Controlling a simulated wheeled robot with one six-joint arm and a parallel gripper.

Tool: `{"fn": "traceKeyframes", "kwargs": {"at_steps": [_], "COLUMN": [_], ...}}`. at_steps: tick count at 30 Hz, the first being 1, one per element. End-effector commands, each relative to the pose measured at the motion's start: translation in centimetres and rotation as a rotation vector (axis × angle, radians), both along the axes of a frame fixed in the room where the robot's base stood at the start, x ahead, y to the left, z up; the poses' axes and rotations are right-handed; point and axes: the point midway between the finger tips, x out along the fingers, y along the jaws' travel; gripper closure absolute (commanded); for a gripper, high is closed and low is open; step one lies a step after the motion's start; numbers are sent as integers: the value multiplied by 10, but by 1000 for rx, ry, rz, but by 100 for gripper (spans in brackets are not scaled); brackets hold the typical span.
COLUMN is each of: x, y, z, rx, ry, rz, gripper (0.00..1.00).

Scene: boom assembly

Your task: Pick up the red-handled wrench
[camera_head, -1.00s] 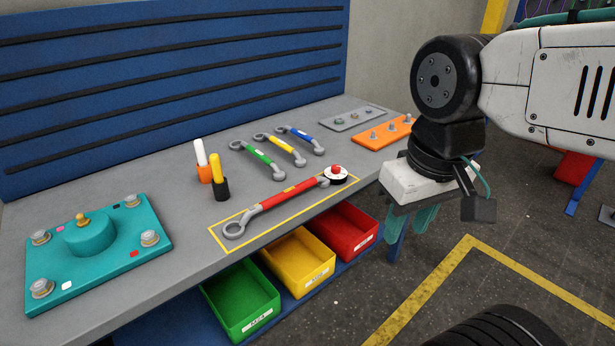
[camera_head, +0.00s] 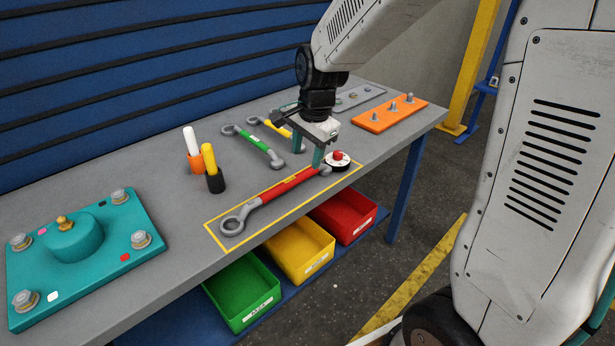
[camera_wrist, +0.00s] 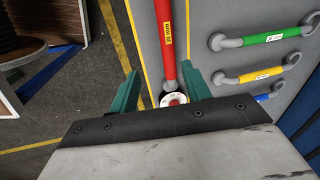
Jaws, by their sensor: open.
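The red-handled wrench (camera_head: 284,187) lies flat inside a yellow outline on the grey bench, its ring end at the lower left. In the wrist view its red handle (camera_wrist: 164,38) runs down from the top edge between the two teal fingers. My gripper (camera_head: 307,155) is open and empty over the wrench's right end. In the wrist view the gripper (camera_wrist: 160,92) has its fingers spread on both sides of the wrench's line. I cannot tell exactly how high the fingertips are above the bench.
A round red-button piece (camera_head: 338,160) sits close by the wrench's right end. Green (camera_head: 260,145) and yellow (camera_head: 279,123) wrenches lie behind, with a blue one (camera_wrist: 272,92) in the wrist view. Two upright markers (camera_head: 212,167) and a teal fixture (camera_head: 85,250) stand left.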

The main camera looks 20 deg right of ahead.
Motion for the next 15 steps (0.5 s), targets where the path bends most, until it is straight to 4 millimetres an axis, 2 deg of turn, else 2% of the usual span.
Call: {"fn": "traceKeyframes", "kwargs": {"at_steps": [4,15], "x": [15,24], "y": [2,8], "z": [-16,-59], "rx": [14,16], "ry": [2,3], "rz": [-67,-72], "gripper": [52,52]}}
